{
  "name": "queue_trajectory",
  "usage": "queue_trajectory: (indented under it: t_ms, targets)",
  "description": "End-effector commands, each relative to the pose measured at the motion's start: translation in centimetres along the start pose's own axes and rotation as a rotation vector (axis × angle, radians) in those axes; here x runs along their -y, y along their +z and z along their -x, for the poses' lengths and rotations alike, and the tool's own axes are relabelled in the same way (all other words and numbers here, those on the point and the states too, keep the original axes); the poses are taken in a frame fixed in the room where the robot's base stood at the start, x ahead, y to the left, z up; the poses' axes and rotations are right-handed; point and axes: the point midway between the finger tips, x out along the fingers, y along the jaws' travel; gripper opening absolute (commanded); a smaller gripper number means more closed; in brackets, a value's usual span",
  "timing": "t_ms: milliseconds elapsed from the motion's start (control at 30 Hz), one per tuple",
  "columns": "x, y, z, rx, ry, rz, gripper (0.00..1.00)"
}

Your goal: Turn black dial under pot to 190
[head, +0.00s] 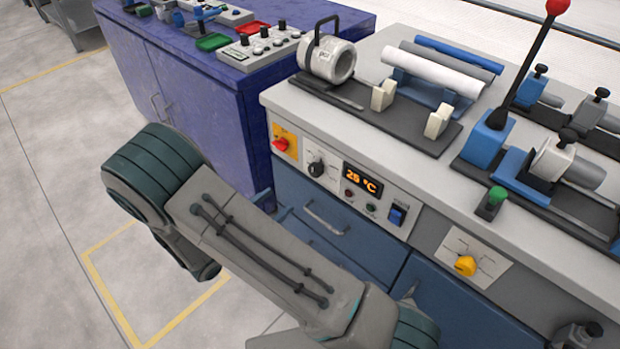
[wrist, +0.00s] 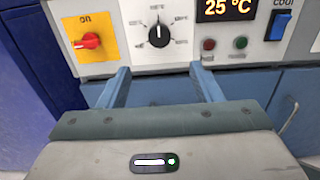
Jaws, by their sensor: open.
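The black dial (head: 316,168) sits on a white front panel below the pot, a metal cylinder with a black handle (head: 343,63). In the wrist view the dial (wrist: 159,35) shows a white pointer mark aimed about straight up. The orange display (head: 362,180) right of it reads 25 °C, also in the wrist view (wrist: 227,8). My gripper (wrist: 163,76) is open and empty. Its two blue fingers point at the panel, just below the dial, one on each side of it, not visibly touching it. In the head view my arm hides most of the gripper.
A red switch on a yellow plate (wrist: 89,41) is left of the dial. Red (wrist: 208,44) and green (wrist: 240,42) buttons and a blue rocker switch (wrist: 281,24) are to its right. A drawer handle (head: 325,218) juts out below the panel. A purple cabinet (head: 190,100) stands at left.

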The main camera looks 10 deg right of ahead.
Motion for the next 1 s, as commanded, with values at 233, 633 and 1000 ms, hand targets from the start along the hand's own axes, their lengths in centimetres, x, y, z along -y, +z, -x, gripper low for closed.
queue_trajectory:
  t_ms: [233,633,1000]
  targets:
    - [0.0,-0.1,-3.1,0.005,0.002,0.003,0.59]
    - [0.0,-0.1,-11.2,0.003,0.001,0.003,0.59]
    - [-0.1,-0.1,-13.7,0.002,0.004,0.002,0.59]
